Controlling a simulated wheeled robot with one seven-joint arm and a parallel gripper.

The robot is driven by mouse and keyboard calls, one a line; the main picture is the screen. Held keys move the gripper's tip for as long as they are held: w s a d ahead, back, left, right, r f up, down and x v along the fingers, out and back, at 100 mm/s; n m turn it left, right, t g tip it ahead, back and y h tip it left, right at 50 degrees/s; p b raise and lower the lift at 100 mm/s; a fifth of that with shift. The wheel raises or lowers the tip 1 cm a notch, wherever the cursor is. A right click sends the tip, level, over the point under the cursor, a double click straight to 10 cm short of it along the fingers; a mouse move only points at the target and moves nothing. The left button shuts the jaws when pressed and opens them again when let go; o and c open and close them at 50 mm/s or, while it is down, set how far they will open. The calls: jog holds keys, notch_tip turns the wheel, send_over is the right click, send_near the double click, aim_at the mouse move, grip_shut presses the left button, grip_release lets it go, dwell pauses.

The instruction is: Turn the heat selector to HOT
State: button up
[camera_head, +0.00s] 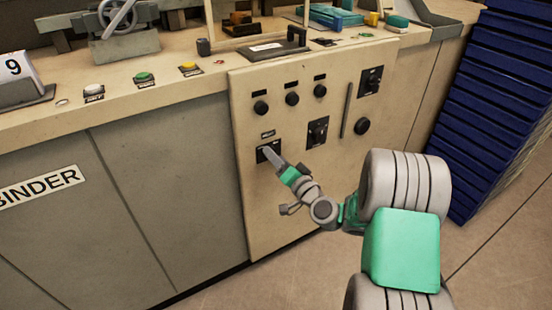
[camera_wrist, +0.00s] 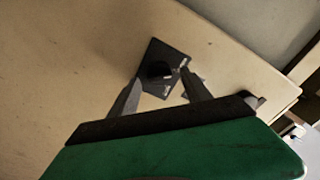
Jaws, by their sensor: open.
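The cream control panel (camera_head: 345,190) carries a small black selector plate (camera_head: 262,155) at its lower left, partly hidden behind my gripper (camera_head: 271,155). In the wrist view the black selector plate (camera_wrist: 178,57) with its dark round knob (camera_wrist: 159,70) lies just beyond my fingertips. My gripper (camera_wrist: 162,80) is open, with one finger to each side of the knob. I cannot tell whether the fingers touch it. The lettering on the plate is too small to read, so its setting and whether it is the heat selector cannot be told.
Another black selector (camera_head: 317,131) sits to the right on the panel, with a further one (camera_head: 370,80) at upper right. Several round knobs (camera_head: 292,98) line the panel's top. A vertical slot (camera_head: 346,110) and a black knob (camera_head: 362,126) are farther right. Blue stacked trays (camera_head: 500,110) stand at right.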

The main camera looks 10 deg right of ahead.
jog(key=shift+w+a, duration=0.15)
jog(key=shift+w, duration=0.15)
jog(key=shift+c, duration=0.3)
grip_shut()
